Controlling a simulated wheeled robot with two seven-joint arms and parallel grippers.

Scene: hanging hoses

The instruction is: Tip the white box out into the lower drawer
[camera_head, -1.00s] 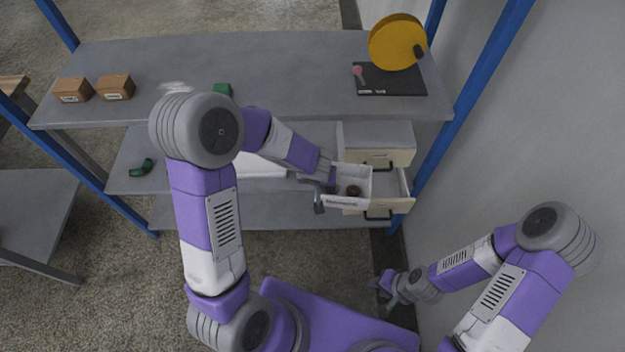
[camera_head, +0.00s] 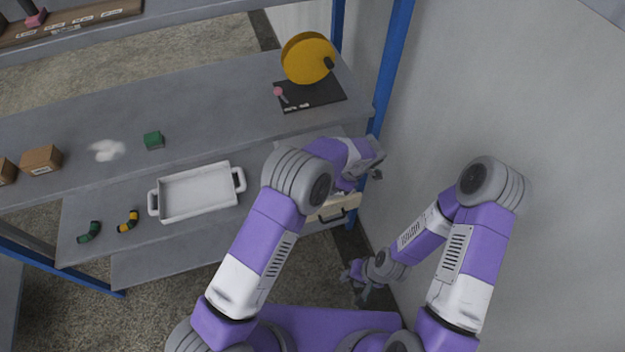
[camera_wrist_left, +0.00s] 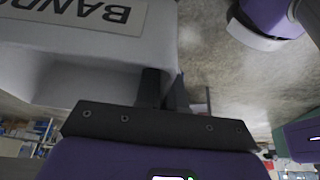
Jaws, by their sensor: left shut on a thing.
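The white box (camera_wrist_left: 90,60) fills the upper left of the left wrist view, its label upside down in that picture. My left gripper (camera_wrist_left: 165,92) is shut on the box's edge. In the head view the left gripper (camera_head: 374,171) is at the right end of the shelving; my arm hides the box there. The beige lower drawer (camera_head: 342,210) shows partly below my left forearm, with a dark handle; its inside is hidden. The box's contents and exact tilt cannot be told. My right gripper (camera_head: 360,284) is empty, low by the wall, with its fingers apart.
A white two-handled tray (camera_head: 198,192) and two curved hose pieces (camera_head: 108,227) lie on the middle shelf. Above are a green block (camera_head: 154,140), cardboard boxes (camera_head: 40,159) and a yellow disc (camera_head: 307,58) on a black plate. A blue post (camera_head: 388,75) and wall bound the right.

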